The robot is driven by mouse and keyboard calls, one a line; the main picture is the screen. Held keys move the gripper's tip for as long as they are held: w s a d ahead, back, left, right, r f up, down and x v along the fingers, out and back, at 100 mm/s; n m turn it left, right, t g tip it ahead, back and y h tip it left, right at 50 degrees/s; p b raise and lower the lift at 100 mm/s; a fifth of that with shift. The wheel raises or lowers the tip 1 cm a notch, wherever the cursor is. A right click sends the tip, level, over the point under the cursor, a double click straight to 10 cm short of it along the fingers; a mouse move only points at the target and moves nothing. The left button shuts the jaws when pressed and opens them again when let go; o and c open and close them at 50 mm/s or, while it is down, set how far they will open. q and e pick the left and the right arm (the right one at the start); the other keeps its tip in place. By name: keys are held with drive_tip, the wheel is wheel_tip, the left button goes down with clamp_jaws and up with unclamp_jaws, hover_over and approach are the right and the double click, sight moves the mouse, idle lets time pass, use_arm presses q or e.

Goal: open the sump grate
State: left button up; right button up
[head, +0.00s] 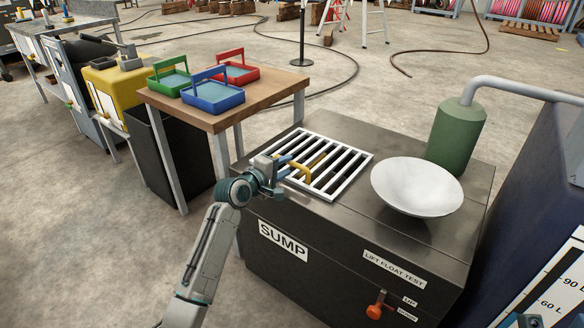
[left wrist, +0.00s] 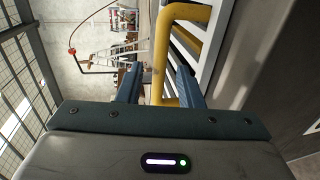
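The sump grate (head: 350,171), a white frame with parallel bars, lies flat over the opening in the dark sump box (head: 340,250). Its yellow handle (head: 303,172) stands up at the left part of the grate. My left gripper (head: 286,166) is at the handle, low over the grate's left edge. In the left wrist view its two blue fingers (left wrist: 158,85) stand apart, with the yellow handle (left wrist: 160,55) running between them, closer to the right finger. A gap shows beside the left finger.
A white bowl (head: 417,187) and a green cylinder (head: 456,137) with a grey pipe (head: 520,90) stand right of the grate. A wooden table (head: 270,92) with green, red and blue trays is behind left. An orange-red lever (head: 375,308) is on the front panel.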

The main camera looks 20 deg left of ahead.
sight(290, 164)
use_arm(q)
drive_tip(key=shift+b+x, duration=0.4)
drive_tip(key=shift+x, duration=1.55)
clamp_jaws()
